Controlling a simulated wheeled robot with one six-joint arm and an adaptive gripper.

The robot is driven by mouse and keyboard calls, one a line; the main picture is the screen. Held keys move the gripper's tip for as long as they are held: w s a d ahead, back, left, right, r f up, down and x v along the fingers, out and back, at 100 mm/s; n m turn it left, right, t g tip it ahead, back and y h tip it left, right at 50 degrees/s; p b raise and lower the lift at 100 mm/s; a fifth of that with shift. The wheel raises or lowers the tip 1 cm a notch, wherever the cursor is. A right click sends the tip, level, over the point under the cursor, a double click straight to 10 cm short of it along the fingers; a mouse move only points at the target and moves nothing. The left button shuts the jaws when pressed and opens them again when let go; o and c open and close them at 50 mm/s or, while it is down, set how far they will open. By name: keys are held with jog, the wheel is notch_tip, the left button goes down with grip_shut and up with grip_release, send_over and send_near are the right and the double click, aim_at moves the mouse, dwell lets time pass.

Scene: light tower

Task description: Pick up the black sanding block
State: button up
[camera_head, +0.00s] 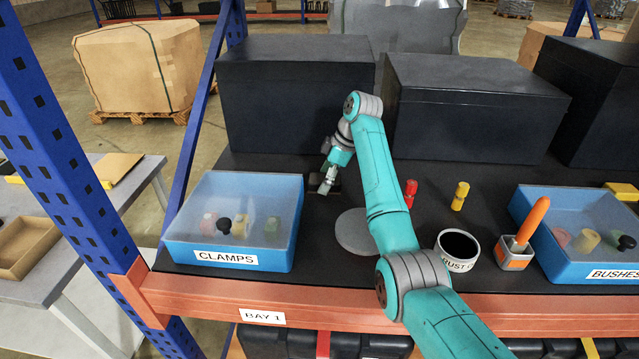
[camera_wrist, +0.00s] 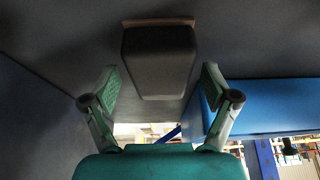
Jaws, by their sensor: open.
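The black sanding block (camera_wrist: 160,62) shows in the wrist view as a dark, rounded block with a thin brown strip along its far edge. My gripper (camera_wrist: 160,84) is open, with one finger to each side of the block's near part and visible gaps between. In the head view my gripper (camera_head: 327,184) is low over the dark shelf, behind the clamps bin. The block (camera_head: 316,180) shows there only as a small dark shape, mostly hidden by my gripper.
The blue clamps bin (camera_head: 186,252) stands left of my gripper. Black cases (camera_head: 293,95) line the back. A grey disc (camera_head: 355,232), red bottle (camera_head: 410,192), yellow piece (camera_head: 460,196), white cup (camera_head: 445,251), brush holder (camera_head: 514,254) and bushes bin (camera_head: 583,268) stand toward the front and right.

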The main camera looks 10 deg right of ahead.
jog(key=shift+a+f, duration=0.1)
jog(key=shift+f, duration=0.1)
dwell(0.5)
jog(key=c, duration=1.3)
